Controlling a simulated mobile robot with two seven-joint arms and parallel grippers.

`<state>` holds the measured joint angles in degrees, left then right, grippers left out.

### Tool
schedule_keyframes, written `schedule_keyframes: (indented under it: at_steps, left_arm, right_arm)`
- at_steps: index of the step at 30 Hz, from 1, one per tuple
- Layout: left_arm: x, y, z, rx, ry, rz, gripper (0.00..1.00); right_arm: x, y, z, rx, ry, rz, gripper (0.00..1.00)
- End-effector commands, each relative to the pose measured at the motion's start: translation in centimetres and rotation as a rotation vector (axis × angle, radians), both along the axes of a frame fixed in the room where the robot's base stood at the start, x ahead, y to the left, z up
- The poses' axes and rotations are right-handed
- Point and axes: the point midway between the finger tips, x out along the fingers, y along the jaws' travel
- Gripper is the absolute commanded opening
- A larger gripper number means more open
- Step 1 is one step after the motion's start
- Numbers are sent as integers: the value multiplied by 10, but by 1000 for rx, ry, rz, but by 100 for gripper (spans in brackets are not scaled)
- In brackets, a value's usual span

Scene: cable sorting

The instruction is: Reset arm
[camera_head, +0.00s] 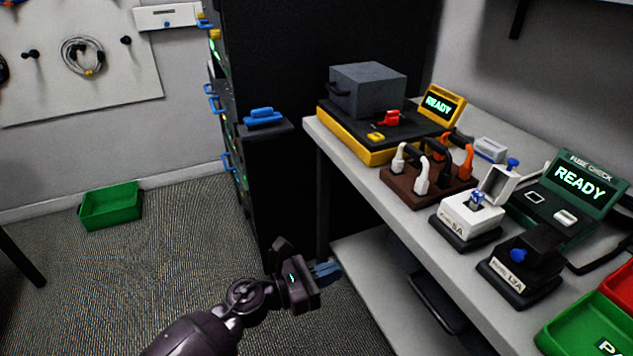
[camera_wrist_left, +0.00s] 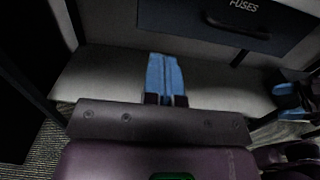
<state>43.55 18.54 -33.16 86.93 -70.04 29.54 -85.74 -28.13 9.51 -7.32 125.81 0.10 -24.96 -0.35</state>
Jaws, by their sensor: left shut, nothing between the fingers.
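My left gripper (camera_head: 327,270) shows in the head view, low in front of the bench and beside the dark cabinet. Its blue fingers are shut together with nothing between them. In the left wrist view the blue fingers (camera_wrist_left: 165,76) are closed, over the pale lower shelf. At the right edge of the wrist view is another blue-tipped gripper part (camera_wrist_left: 290,97), probably my right gripper; its jaw state is unclear. The right gripper does not show in the head view.
The workbench (camera_head: 408,208) holds a yellow-edged tester (camera_head: 365,151), a brown plug rack (camera_head: 425,190), fuse boxes and a green fuse checker (camera_head: 580,185). A drawer marked FUSES (camera_wrist_left: 230,18) hangs underneath. A green bin (camera_head: 110,206) lies on the floor; floor around it is clear.

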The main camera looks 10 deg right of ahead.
Motion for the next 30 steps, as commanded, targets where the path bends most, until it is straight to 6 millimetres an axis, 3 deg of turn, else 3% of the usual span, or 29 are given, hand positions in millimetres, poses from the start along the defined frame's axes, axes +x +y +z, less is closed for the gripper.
schedule_keyframes:
  at_steps: [5, 11, 23, 30]
  left_arm:
    - [-3, 6, 4, -42, 57, 31, 0]
    - [-19, 41, 19, -269, 358, 181, 0]
    - [-72, 153, 17, -929, 1101, 527, 0]
    - [-126, 224, 1, -1387, 1480, 701, 0]
  right_arm:
    - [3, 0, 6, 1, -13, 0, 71]
    - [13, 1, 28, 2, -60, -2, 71]
    - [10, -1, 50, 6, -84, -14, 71]
    - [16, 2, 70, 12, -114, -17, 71]
